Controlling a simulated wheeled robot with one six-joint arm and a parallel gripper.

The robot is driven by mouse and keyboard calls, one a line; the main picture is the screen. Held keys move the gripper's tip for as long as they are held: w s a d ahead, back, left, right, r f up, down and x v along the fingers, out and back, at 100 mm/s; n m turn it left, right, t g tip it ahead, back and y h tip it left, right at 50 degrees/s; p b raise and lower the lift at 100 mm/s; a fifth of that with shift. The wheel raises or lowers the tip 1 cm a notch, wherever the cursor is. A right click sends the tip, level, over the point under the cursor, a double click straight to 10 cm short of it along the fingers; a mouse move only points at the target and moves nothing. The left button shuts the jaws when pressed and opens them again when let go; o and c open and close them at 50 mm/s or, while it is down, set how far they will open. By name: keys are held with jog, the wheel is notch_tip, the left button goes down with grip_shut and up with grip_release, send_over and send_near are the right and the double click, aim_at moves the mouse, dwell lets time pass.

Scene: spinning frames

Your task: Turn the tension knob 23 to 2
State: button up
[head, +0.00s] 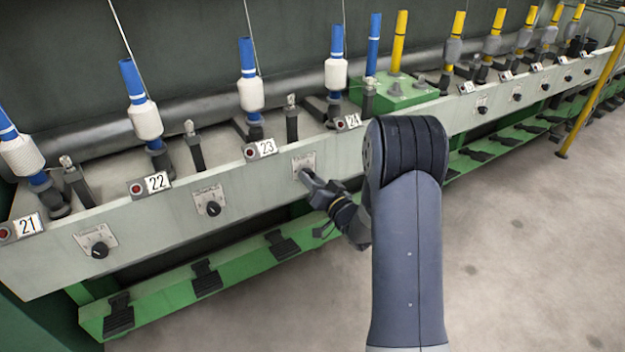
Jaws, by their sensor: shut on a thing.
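The sign 23 (267,148) is on the front edge of the grey rail. To its right and lower is a pale dial plate (304,160). My gripper (305,174) is at this plate, its fingertips against the lower part of it. The pointer and the setting cannot be read.
Dark knobs for 22 (212,208) and 21 (98,250) sit left on the rail (150,215). A sign 24 (348,122) is to the right. Black pedals (207,278) line a green beam below. Bobbins (250,94) stand above.

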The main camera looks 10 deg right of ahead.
jog(key=m, duration=0.6)
jog(key=m+h+p, duration=0.1)
jog(key=m, duration=0.5)
jog(key=shift+a+t, duration=0.15)
jog(key=shift+t, duration=0.15)
dwell(0.3)
jog(key=o, duration=1)
jog(key=shift+c, duration=0.2)
jog(key=p+v, duration=0.2)
jog(key=v, duration=0.9)
jog(key=shift+w, duration=0.15)
